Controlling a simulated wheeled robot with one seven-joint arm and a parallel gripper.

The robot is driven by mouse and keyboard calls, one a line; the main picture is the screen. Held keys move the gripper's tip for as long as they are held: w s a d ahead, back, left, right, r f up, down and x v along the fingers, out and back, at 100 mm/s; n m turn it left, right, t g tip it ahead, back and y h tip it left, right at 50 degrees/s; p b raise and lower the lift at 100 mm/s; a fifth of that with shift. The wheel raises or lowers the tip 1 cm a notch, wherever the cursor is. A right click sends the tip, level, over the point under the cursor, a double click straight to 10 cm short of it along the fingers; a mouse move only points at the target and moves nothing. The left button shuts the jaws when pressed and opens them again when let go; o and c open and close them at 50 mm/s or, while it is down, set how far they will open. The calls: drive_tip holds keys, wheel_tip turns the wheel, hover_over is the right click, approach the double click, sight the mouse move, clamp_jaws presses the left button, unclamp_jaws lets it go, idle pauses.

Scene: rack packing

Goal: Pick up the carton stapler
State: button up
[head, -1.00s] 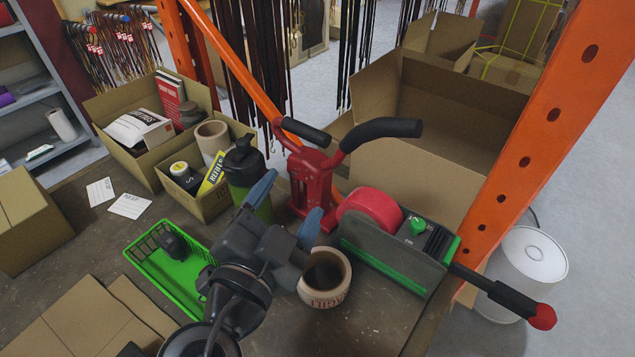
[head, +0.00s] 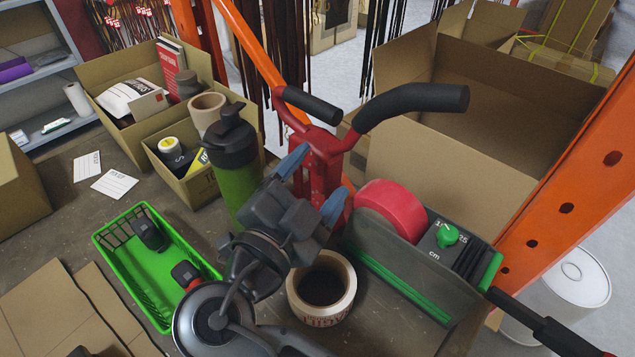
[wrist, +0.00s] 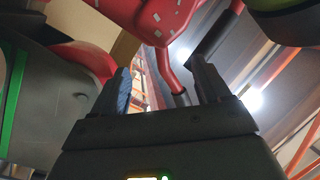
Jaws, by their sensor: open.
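The carton stapler (head: 322,160) is red with two black-gripped handles. It stands upright on the workbench (head: 395,318) in the middle of the head view. My gripper (head: 312,190) is open just in front of it, with its two blue-tipped fingers pointing at the stapler's red body and partly hiding its lower part. In the wrist view the red stapler (wrist: 160,22) shows beyond and above the open fingers of my gripper (wrist: 165,85). I cannot tell whether the fingers touch it.
A green bottle (head: 231,165) stands close left of my gripper. A tape roll (head: 321,287) lies below it. A tape dispenser (head: 405,260) with a red roll is close on the right. A green basket (head: 115,268) is at left. An orange post (head: 570,190) rises at right.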

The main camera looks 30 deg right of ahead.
sight(334, 155)
drive_tip(key=p+x, duration=0.1)
drive_tip(key=x, duration=0.5)
drive_tip(key=shift+w+f+p, duration=0.15)
drive_tip(key=shift+p, duration=0.2)
drive_tip(key=shift+a, duration=0.1)
clamp_jaws()
drive_tip(key=shift+f, duration=0.1)
idle(0.4)
